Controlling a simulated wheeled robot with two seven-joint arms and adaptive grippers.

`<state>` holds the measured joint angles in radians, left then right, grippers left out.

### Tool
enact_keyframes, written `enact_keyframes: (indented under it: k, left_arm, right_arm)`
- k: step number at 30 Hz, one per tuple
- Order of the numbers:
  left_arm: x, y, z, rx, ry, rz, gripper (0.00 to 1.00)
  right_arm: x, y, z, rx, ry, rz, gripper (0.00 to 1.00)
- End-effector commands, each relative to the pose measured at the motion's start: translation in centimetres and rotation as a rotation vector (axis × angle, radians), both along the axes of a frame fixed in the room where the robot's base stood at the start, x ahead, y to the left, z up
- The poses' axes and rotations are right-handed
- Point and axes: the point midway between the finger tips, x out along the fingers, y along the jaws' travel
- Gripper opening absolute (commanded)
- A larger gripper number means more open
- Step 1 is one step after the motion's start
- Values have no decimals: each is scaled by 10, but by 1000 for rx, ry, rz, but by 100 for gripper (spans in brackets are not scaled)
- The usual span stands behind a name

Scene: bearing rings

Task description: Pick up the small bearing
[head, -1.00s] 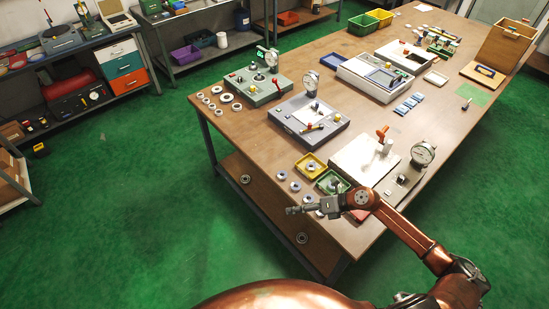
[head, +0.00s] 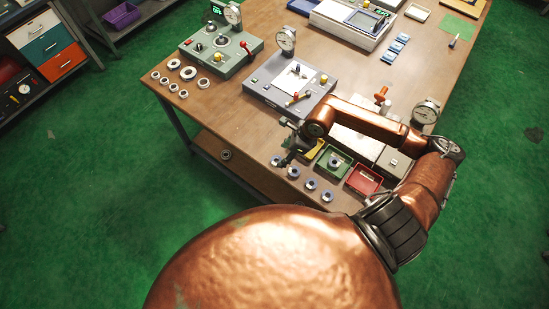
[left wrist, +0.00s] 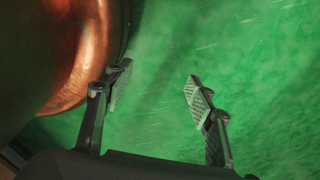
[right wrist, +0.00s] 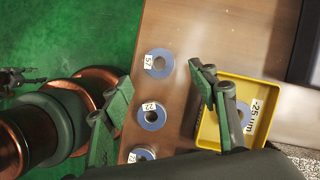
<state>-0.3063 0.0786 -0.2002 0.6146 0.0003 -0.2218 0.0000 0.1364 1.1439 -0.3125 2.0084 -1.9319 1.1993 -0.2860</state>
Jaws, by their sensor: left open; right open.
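Several small blue-faced bearing rings (head: 306,186) lie in a row along the table's near edge. In the right wrist view one labelled 57 (right wrist: 170,67) and one labelled 22 (right wrist: 141,120) lie flat, with a third partly hidden below. Larger pale rings (head: 188,73) lie at the table's left corner. Which one is the small bearing I cannot tell. My right gripper (head: 286,150) is open and empty above the blue rings, beside the yellow tray; its fingers show in the right wrist view (right wrist: 163,84). My left gripper (left wrist: 157,82) is open and empty above green floor.
A yellow tray (right wrist: 270,92) marked -25 um holds a ring. Green (head: 322,167) and red (head: 364,190) trays stand beside it. Gauge fixtures (head: 262,90) and a dial stand (head: 425,112) occupy the table (head: 225,112) behind. A lower shelf holds another ring (head: 226,155).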

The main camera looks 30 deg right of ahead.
Motion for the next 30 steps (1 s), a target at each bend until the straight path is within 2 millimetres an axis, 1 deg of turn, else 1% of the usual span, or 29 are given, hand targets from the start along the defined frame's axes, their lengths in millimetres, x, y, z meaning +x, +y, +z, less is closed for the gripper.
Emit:
enact_keyframes:
  k: [5, 10, 13, 19, 30]
  left_arm:
    - [3, 1, 3, 2, -4, -1, 50]
    - [11, 1, 3, 0, -15, -3, 50]
    - [14, 1, 3, 1, -19, -3, 50]
    - [14, 1, 3, 1, -19, -4, 50]
    - [11, 1, 3, 1, -15, -3, 50]
  right_arm:
    - [7, 9, -22, 5, 1, -1, 54]
    - [13, 15, -41, 3, 0, 1, 54]
    - [14, 16, -46, 2, -1, 2, 54]
    - [15, 17, -46, 1, -1, 3, 54]
    - [14, 17, -46, 1, 0, 4, 28]
